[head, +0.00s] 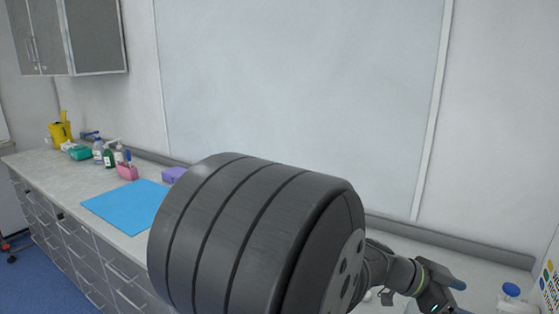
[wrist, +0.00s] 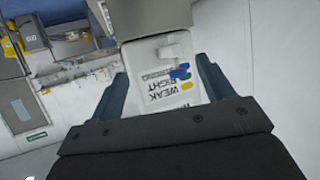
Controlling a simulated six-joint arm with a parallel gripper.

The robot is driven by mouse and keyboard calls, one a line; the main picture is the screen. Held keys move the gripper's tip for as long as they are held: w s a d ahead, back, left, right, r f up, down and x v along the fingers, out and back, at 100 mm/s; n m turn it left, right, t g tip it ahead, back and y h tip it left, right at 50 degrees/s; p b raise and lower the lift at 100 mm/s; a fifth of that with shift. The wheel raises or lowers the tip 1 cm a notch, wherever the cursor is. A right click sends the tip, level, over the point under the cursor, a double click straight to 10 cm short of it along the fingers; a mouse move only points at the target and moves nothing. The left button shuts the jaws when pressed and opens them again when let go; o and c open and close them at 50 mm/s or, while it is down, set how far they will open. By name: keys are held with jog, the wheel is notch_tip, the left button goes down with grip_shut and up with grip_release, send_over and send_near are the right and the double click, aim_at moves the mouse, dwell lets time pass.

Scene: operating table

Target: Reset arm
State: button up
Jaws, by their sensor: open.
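My gripper (wrist: 161,66) shows in the wrist view with its two blue-grey fingers spread wide and nothing held between them. Beyond the fingers is a white panel (wrist: 180,98) with upside-down lettering and coloured marks. I cannot tell how far the fingers are from it. In the head view, a part of my arm's end with a blue finger shows at the lower right, above the counter. My own dark, ribbed arm part covers the middle of that view and hides the counter behind it.
A grey counter (head: 50,166) runs along the wall. A blue mat (head: 128,206) lies on it, with a purple box (head: 173,175), a pink holder (head: 127,172), bottles (head: 108,155) and a yellow container (head: 60,133) nearby. A blue-capped bottle (head: 511,291) stands at the lower right.

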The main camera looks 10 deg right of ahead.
jog(key=w+d+f, duration=0.2)
jog(key=w+f, duration=0.2)
jog(key=w, duration=0.2)
jog(key=shift+w, duration=0.15)
